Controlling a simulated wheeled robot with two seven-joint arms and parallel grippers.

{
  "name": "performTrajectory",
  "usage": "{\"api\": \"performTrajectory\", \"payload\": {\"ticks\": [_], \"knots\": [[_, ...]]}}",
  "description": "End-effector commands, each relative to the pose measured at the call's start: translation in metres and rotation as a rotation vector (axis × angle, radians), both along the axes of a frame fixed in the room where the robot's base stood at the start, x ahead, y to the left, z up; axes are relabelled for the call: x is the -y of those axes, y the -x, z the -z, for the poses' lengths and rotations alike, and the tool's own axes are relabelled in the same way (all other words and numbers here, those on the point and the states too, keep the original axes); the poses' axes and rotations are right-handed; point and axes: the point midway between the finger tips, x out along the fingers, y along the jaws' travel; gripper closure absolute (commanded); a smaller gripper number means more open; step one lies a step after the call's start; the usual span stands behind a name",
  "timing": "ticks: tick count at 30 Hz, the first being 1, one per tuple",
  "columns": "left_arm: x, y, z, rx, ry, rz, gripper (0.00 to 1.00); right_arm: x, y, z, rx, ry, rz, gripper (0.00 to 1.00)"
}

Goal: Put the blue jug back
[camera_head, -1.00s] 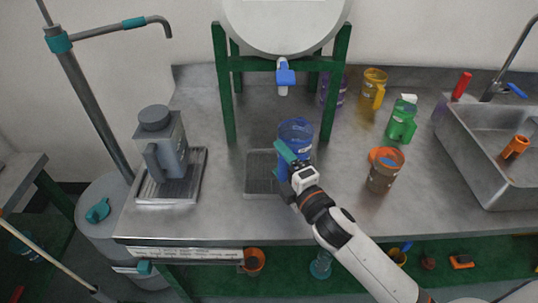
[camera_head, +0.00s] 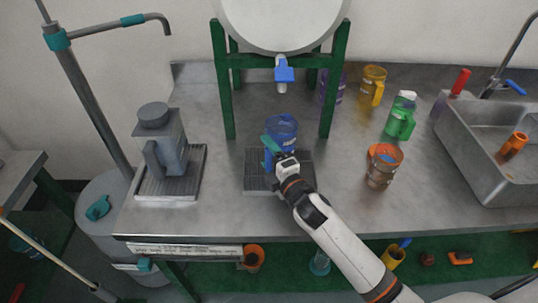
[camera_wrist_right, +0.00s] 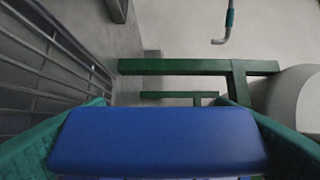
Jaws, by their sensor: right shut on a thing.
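The blue jug (camera_head: 282,130) is a see-through blue vessel above or on the dark drip tray (camera_head: 252,180) under the big white tank's tap. I cannot tell whether it touches the tray. My right gripper (camera_head: 271,152) is shut on its handle; the blue handle (camera_wrist_right: 158,140) fills the space between the teal fingers (camera_wrist_right: 160,135) in the right wrist view. The jug looks upright. Its lower part is partly hidden by my gripper. My left gripper is not in view.
The white tank (camera_head: 283,22) on a green stand has a blue tap (camera_head: 284,74) just above the jug. A purple jug (camera_head: 334,88) stands behind the right leg.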

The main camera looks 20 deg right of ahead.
Motion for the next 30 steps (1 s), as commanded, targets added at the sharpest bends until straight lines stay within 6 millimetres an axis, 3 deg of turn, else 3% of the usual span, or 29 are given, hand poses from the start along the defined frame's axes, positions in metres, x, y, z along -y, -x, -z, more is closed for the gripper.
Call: {"api": "performTrajectory", "payload": {"ticks": [1,2,6,16,30], "knots": [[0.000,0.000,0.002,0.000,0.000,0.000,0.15,0.000,0.000,0.002,0.001,0.000,0.000,0.66],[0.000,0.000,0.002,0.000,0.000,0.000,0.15,0.000,0.000,0.002,0.000,0.000,0.000,0.20],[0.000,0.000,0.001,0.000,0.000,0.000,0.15,0.000,0.000,0.002,0.000,0.000,0.000,0.01],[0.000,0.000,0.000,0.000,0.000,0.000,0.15,0.001,0.006,0.000,-0.001,-0.001,0.000,0.01],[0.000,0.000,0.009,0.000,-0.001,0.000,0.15,0.021,0.097,0.002,-0.003,0.000,0.000,0.01]]}}
